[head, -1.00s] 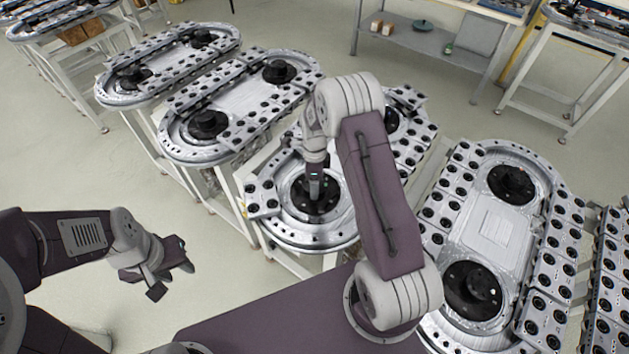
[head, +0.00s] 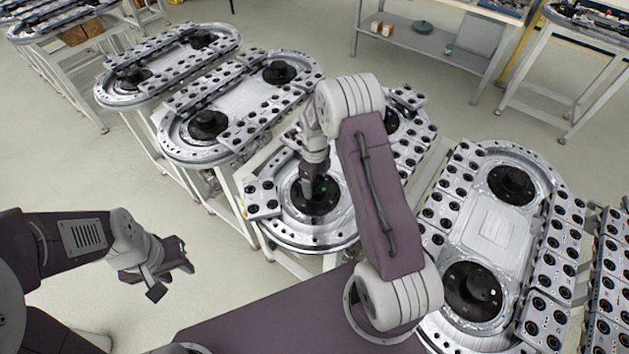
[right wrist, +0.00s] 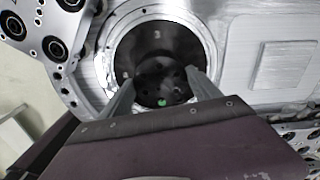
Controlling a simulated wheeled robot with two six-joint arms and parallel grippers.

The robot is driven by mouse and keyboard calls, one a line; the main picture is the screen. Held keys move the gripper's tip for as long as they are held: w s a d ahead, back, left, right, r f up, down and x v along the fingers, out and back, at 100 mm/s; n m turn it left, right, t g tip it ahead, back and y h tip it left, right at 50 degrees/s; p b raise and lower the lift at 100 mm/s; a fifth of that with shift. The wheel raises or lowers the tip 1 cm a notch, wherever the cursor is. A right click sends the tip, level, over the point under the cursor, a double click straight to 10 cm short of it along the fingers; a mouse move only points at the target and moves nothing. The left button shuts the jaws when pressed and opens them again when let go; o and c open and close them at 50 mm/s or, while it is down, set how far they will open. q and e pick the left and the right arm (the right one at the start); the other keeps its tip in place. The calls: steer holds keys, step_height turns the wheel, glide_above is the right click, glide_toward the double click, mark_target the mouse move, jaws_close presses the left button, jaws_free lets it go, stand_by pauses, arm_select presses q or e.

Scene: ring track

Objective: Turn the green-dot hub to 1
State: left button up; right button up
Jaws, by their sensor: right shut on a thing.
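The green-dot hub is a black round hub (right wrist: 158,60) set in a silver ring track; its green dot (right wrist: 162,102) shows near the lower middle in the right wrist view. In the head view the hub (head: 328,207) is at the near end of the middle track. My right gripper (right wrist: 162,85) reaches down onto it, shut on its raised centre, with one finger on each side. My left gripper (head: 168,272) is at the lower left, over the floor, away from the tracks; its jaw opening is unclear.
The middle track (head: 277,231) carries blocks with black rollers and a second hub (head: 391,121), partly behind my right arm. Similar tracks (head: 184,145) stand left and another (head: 497,228) right. Bare floor (head: 130,195) lies at the left.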

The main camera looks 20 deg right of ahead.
mark_target(315, 183)
steer(key=shift+w+r, duration=0.15)
steer(key=o, duration=1.1)
steer(key=shift+o, duration=1.4)
step_height(315, 183, up, 9)
steer(key=b, duration=0.1)
steer(key=shift+b, duration=0.3)
